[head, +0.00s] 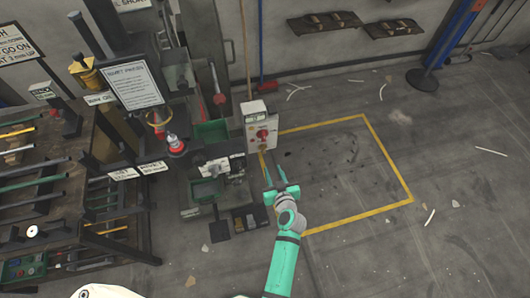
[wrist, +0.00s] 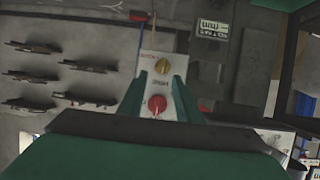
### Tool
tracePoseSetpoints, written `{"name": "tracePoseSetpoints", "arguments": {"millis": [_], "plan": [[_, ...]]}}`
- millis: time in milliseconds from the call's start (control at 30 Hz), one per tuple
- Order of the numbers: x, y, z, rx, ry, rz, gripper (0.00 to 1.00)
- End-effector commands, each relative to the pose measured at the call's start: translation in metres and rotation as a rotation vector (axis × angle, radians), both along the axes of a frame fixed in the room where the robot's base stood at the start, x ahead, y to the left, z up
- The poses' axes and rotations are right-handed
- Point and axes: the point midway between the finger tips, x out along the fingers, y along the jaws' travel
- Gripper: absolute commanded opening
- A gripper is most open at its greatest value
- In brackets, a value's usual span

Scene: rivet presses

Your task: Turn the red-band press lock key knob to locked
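A pale control box (head: 249,128) stands on a post beside a press and carries a red knob (head: 262,134). The labels are too small to read surely, so I cannot tell which knob is the lock key. My gripper (head: 275,169) is open and empty, its fingers pointing towards the box from the front. In the wrist view the red knob shows between the fingers (wrist: 161,92); I see no contact.
The press (head: 209,168) with a red-banded part (head: 175,145) stands left of the box. A tool rack (head: 40,185) is at far left. Wall shelves (head: 325,22) hang behind.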

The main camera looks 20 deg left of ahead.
Motion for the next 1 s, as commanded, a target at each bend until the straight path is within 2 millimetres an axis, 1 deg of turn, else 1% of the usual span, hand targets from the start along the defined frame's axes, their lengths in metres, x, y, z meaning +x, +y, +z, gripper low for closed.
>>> {"name": "tracePoseSetpoints", "arguments": {"millis": [33, 100, 300, 367, 700, 833, 1000], "plan": [[0.008, 0.006, 0.003, 0.005, -0.004, 0.017, 0.31], [0.013, 0.012, 0.005, 0.010, -0.007, 0.032, 0.31], [0.023, 0.020, 0.003, 0.012, -0.009, 0.041, 0.31], [0.029, 0.024, 0.000, 0.012, -0.008, 0.042, 0.31], [0.075, 0.055, -0.022, 0.012, -0.009, 0.040, 0.31], [0.087, 0.063, -0.029, 0.013, -0.008, 0.039, 0.31], [0.096, 0.069, -0.034, 0.011, -0.009, 0.039, 0.31]]}}
